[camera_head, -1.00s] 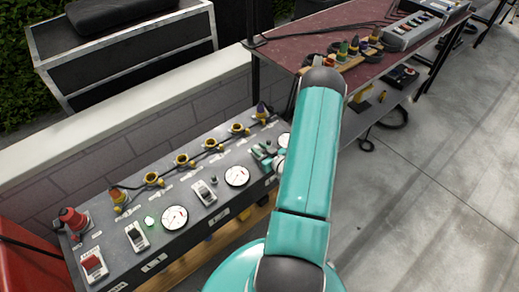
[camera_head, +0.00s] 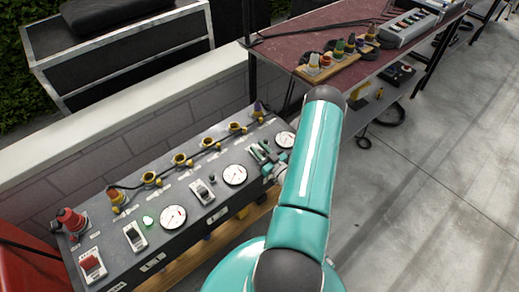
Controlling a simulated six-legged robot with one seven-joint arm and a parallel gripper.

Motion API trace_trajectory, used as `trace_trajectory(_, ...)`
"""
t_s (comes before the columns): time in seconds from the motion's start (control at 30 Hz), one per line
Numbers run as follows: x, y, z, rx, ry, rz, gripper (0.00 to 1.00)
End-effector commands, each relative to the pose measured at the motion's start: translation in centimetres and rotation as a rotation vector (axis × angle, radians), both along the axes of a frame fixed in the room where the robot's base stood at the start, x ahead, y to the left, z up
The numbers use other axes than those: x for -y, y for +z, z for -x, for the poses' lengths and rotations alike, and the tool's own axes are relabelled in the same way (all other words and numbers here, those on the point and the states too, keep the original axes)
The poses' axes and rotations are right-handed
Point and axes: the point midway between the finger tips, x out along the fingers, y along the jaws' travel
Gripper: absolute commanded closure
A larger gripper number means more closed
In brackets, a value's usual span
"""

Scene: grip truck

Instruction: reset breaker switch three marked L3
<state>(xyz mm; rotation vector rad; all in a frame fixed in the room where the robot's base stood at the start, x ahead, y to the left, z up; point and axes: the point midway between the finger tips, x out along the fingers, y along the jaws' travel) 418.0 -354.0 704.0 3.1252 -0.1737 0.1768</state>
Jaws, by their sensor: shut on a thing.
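The grey breaker panel (camera_head: 188,232) slopes along the low wall at the lower left. It bears a red switch (camera_head: 92,265), two white-framed breaker switches, one nearer (camera_head: 135,236) and one in the middle (camera_head: 202,191), and round dials. My gripper (camera_head: 262,154) is at the far right end of the panel, between two dials. It is shut on the third breaker switch, which its fingers mostly hide. The switch's position cannot be made out, and the labels are too small to read.
Yellow sockets (camera_head: 181,160) with a black cable run along the panel's back edge. A green lamp (camera_head: 148,220) is lit. A red-topped table (camera_head: 300,50) with plugs (camera_head: 338,55) stands beyond my arm. The concrete floor at right is mostly clear.

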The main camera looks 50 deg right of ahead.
Motion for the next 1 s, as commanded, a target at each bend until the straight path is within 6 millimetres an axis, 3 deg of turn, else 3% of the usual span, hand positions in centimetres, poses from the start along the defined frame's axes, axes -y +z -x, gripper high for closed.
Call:
trace_trajectory(0.03,0.0,-0.1,0.1,-0.004,-0.001,-0.001,0.96)
trace_trajectory(0.07,0.0,-0.1,0.1,-0.004,-0.001,-0.001,0.71)
trace_trajectory(0.17,0.0,-0.1,0.1,-0.004,-0.001,-0.001,0.51)
trace_trajectory(0.57,-0.1,-0.2,0.7,-0.004,-0.001,-0.002,0.51)
trace_trajectory(0.77,-0.4,-0.6,4.0,-0.005,-0.003,-0.003,0.51)
trace_trajectory(1.0,-1.0,-1.2,9.3,-0.006,-0.004,-0.003,0.51)
